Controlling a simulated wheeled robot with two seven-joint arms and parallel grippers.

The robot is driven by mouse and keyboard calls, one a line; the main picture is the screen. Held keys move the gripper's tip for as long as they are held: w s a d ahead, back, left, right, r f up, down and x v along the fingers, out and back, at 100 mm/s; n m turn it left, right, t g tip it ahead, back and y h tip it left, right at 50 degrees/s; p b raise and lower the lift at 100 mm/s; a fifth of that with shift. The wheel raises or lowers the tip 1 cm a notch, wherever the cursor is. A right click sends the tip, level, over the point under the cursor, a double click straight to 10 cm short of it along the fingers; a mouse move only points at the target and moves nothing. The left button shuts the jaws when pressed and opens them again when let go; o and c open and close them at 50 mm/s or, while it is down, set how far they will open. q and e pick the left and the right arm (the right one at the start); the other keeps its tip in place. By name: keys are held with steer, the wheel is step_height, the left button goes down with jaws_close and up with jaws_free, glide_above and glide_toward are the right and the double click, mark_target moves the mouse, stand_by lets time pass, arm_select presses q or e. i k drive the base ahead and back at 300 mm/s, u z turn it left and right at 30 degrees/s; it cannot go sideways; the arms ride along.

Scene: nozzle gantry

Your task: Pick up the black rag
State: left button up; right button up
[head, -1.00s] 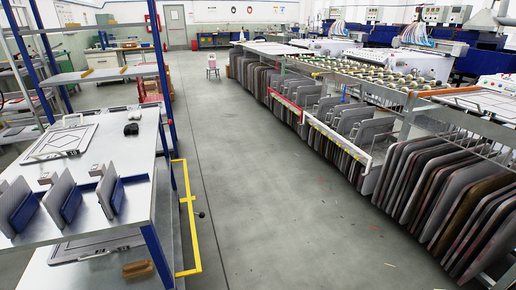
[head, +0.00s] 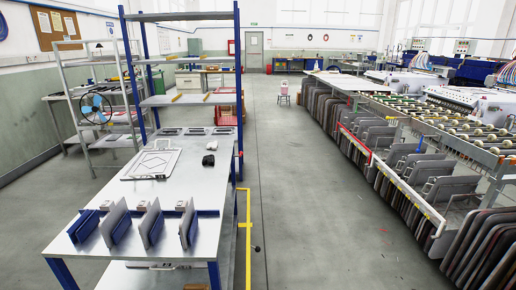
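A small dark, crumpled-looking item, which looks like the black rag (head: 208,160), lies on the pale metal workbench (head: 172,196) at the left of the head view. It is right of a flat framed panel (head: 152,164) and close to the bench's right edge. A small white item (head: 212,145) lies just behind it. Neither of my grippers is in view. The rag is small in the picture, so its folds cannot be made out.
Several upright plates in blue holders (head: 150,226) stand along the bench's near end. A blue-posted shelf (head: 188,100) rises behind. A yellow rail (head: 245,240) runs along the bench's right side. The grey aisle (head: 310,220) is clear, with racks of panels (head: 400,170) on its right.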

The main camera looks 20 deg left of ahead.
mark_target(209, 160)
steer(key=z, duration=0.5)
steer(key=i, duration=2.75)
steer(key=u, duration=1.25)
steer(key=i, duration=3.7)
